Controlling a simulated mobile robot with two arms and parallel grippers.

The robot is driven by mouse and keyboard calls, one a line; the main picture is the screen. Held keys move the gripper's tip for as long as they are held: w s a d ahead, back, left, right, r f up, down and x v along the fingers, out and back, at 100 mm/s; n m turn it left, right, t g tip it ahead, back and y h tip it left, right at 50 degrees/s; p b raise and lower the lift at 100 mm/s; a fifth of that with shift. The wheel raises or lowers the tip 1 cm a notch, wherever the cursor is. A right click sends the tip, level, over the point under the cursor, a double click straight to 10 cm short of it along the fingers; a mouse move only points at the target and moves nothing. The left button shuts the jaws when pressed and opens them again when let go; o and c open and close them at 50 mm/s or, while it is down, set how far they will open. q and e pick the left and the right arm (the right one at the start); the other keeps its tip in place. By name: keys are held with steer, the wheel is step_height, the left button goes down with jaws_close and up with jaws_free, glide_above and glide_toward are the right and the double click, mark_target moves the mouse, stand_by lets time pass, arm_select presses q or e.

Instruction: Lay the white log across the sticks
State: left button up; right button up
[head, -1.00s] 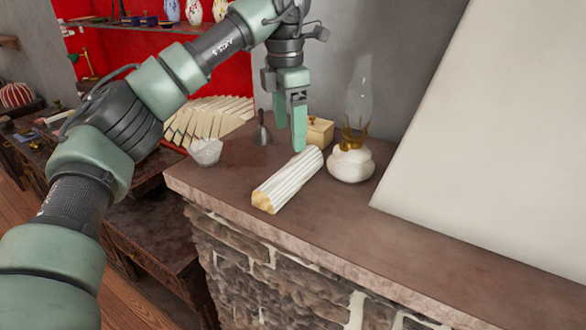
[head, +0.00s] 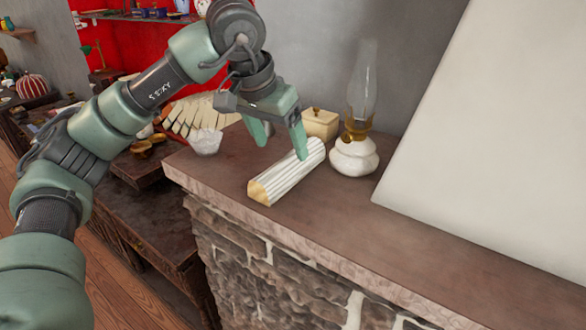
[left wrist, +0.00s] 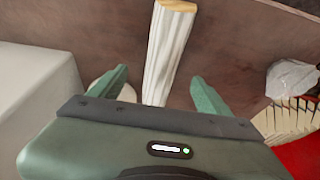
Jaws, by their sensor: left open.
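The white log (head: 287,174), fluted with a pale yellow cut end, lies on the brown stone-walled ledge (head: 345,230). My left gripper (head: 281,146) is open over the log's far half. In the left wrist view the log (left wrist: 168,45) runs between the two spread fingers of the left gripper (left wrist: 160,88), with a gap on each side. I cannot tell how far the fingertips are above the ledge. No sticks can be made out. My right gripper is not in view.
A glass oil lamp (head: 354,155) stands close to the right of the log, with a small cream box (head: 319,124) behind. A clear crystal piece (head: 205,141) is at the ledge's left end. A large white slanted panel (head: 480,140) rises at right. The front ledge is clear.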

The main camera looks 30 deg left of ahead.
mark_target(287, 158)
arm_select(q)
steer(key=p+x, duration=0.1)
steer(key=x, duration=0.1)
steer(key=p+x, duration=0.1)
steer(key=x, duration=0.1)
steer(key=p+x, duration=0.1)
steer(key=x, duration=0.1)
steer(key=shift+w+a+f, duration=0.15)
steer(key=shift+w+f, duration=0.05)
steer(key=shift+w, duration=0.25)
steer(key=shift+w+f, duration=0.15)
steer(key=shift+f, duration=0.3)
steer(key=c, duration=1.5)
jaws_close()
steer(key=shift+r, duration=0.1)
